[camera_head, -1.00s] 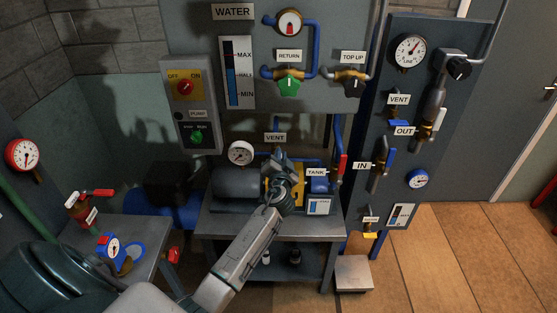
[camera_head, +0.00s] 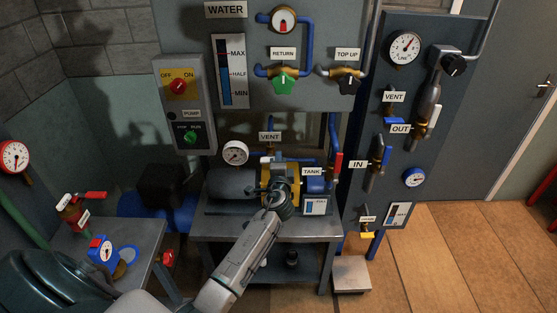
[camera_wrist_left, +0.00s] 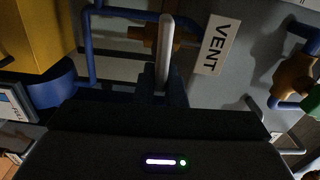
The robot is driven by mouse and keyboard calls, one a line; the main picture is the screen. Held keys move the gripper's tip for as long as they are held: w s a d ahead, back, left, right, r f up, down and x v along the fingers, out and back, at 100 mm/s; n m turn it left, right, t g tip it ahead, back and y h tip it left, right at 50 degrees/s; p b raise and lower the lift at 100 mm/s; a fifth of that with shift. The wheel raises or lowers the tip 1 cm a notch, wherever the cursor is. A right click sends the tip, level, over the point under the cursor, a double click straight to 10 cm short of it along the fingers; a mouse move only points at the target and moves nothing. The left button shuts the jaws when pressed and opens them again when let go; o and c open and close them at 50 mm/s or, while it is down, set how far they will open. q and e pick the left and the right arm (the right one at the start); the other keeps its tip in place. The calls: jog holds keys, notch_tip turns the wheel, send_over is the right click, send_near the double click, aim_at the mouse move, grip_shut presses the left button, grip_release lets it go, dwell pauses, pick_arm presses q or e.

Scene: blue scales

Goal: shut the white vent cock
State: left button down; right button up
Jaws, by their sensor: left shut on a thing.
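The white vent cock shows in the left wrist view as a pale lever (camera_wrist_left: 166,40) on a brass body (camera_wrist_left: 143,33), beside a VENT label (camera_wrist_left: 217,45). My left gripper (camera_wrist_left: 163,88) is shut on the near end of this lever. The lever runs away from the jaws, across the brass body. In the head view my left gripper (camera_head: 263,187) is in front of the yellow part of the pump, below a VENT label (camera_head: 270,136). The lever cannot be made out there. My right gripper is not in view.
A white gauge (camera_head: 235,153) stands left of the gripper. The red-handled TANK valve (camera_head: 337,163) is to its right, and blue pipes run close by. The RETURN valve (camera_head: 284,82) and TOP UP valve (camera_head: 349,83) are above. The metal bench (camera_head: 225,228) lies below.

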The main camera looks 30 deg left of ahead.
pick_arm(q)
jog(key=shift+f+m, duration=0.1)
jog(key=shift+m, duration=0.3)
jog(key=c, duration=1.5)
grip_release()
jog(key=b+v, duration=0.3)
jog(key=v, duration=0.7)
jog(key=shift+s, duration=0.35)
jog(key=shift+d+f, duration=0.1)
jog(key=shift+d, duration=0.05)
